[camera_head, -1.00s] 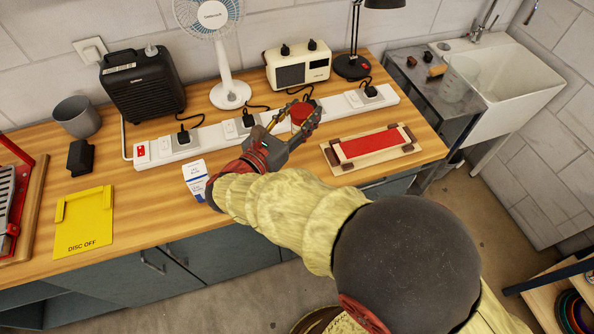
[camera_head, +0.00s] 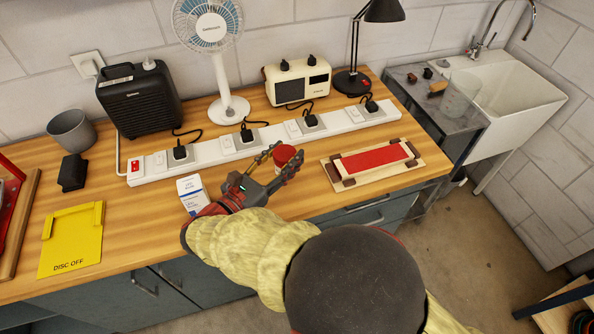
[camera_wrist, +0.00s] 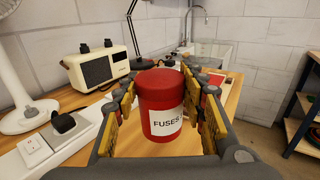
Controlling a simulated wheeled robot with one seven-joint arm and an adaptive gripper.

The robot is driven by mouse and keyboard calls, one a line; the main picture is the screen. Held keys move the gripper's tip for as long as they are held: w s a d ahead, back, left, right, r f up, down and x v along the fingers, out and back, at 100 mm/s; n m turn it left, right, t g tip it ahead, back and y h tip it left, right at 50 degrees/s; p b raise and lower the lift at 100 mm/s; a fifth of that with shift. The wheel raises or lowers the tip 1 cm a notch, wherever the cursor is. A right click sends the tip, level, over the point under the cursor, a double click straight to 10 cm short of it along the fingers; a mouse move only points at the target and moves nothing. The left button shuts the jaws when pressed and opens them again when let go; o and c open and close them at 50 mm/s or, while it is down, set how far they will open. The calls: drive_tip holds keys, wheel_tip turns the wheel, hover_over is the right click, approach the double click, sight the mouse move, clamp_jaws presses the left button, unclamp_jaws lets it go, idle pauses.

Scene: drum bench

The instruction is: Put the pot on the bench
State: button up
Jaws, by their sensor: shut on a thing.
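The red pot (camera_head: 285,156) has a lid, and its white label reads "FUSES" in the wrist view (camera_wrist: 161,108). My gripper (camera_head: 278,160) is shut on it, with a finger on each side; the yellow-padded fingers also show in the wrist view (camera_wrist: 162,100). The pot looks upright. It is over the wooden bench (camera_head: 235,170), in front of the power strip; I cannot tell whether its base touches the wood.
A white power strip (camera_head: 225,146) with black plugs runs along the bench behind the pot. A small white carton (camera_head: 191,193) stands left of my gripper. A wooden board with a red panel (camera_head: 375,158) lies to the right. A yellow plate (camera_head: 72,240) lies far left.

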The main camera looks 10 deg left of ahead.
drive_tip(key=shift+w+d+f+b, duration=0.4)
drive_tip(key=shift+w+f, duration=0.15)
drive_tip(key=shift+f, duration=0.85)
drive_tip(key=shift+w+d+f+b, duration=0.45)
drive_tip(key=shift+w+f, duration=0.15)
drive_tip(key=shift+f, duration=0.75)
drive_tip(key=shift+w+d+f+b, duration=0.4)
drive_tip(key=shift+w+f, duration=0.15)
drive_tip(key=shift+f, duration=0.85)
drive_tip(key=shift+a+f+b, duration=0.1)
drive_tip(key=shift+f+b, duration=0.1)
drive_tip(key=shift+b, duration=0.1)
drive_tip(key=o, duration=1.2)
drive_tip(key=shift+r+p, duration=0.2)
drive_tip(key=shift+p, duration=0.1)
drive_tip(key=p+v, duration=0.2)
drive_tip(key=v, duration=1)
